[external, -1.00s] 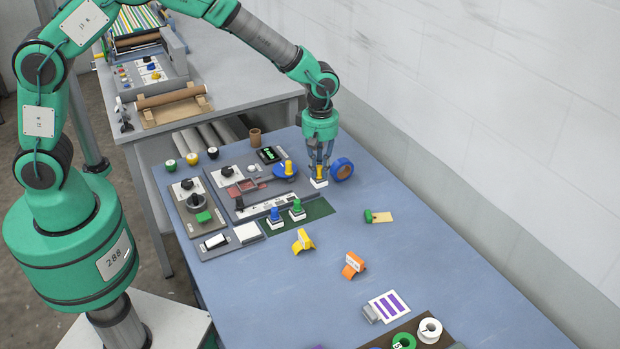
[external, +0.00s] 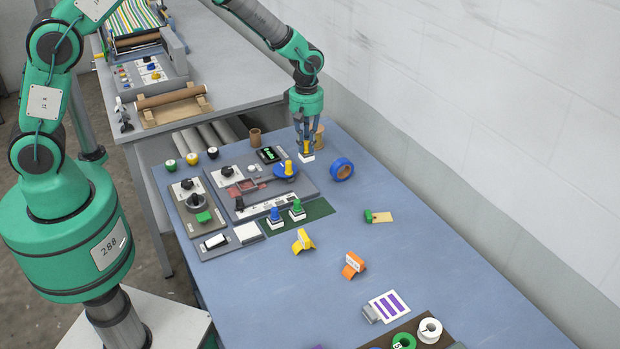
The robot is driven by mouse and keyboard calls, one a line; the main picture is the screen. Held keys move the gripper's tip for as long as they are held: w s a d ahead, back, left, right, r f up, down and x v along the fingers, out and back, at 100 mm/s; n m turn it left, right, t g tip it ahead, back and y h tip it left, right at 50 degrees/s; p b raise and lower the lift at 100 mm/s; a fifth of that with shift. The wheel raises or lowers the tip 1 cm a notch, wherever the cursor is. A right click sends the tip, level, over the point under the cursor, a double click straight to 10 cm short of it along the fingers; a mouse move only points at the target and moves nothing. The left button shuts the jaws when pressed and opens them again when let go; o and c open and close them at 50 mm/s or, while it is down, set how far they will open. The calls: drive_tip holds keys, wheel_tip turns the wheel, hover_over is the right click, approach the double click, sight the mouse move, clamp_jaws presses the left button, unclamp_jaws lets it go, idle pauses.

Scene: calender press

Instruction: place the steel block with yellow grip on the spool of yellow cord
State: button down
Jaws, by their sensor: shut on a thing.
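My gripper (external: 306,143) points down at the far end of the blue table. It is shut on the steel block with yellow grip (external: 307,157), whose pale base shows below the fingertips. A tan-yellow cylinder (external: 319,133), which looks like the spool of yellow cord, stands just behind and to the right of my gripper. The gripper partly hides it. The block appears in front of the spool, not on top of it; I cannot tell the exact gap or the block's height above the table.
A blue tape roll (external: 341,169) lies to the right of the block. The grey control panel (external: 245,202) is to the left, with a yellow peg (external: 288,168). Similar blocks with blue (external: 275,218) and green (external: 298,210) grips stand on a green mat.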

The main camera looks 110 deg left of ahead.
drive_tip(key=s+a+r+p, duration=0.1)
drive_tip(key=s+a+p, duration=0.5)
drive_tip(key=s+a, duration=0.5)
drive_tip(key=s, duration=0.2)
drive_tip(key=shift+s+r, duration=0.3)
drive_tip(key=shift+a, duration=0.15)
drive_tip(key=w+a, duration=0.3)
drive_tip(key=a, duration=0.1)
drive_tip(key=w+a+f+p, duration=0.1)
drive_tip(key=w+a, duration=0.2)
drive_tip(key=a, duration=0.1)
drive_tip(key=w+a+p, duration=0.1)
drive_tip(key=w+a, duration=0.2)
drive_tip(key=a, duration=0.1)
drive_tip(key=shift+w+a+f, duration=0.25)
drive_tip(key=shift+w+a, duration=0.1)
drive_tip(key=shift+a, duration=0.05)
drive_tip(key=shift+f+p, duration=0.5)
drive_tip(key=shift+f, duration=1.2)
drive_tip(key=shift+f, duration=0.1)
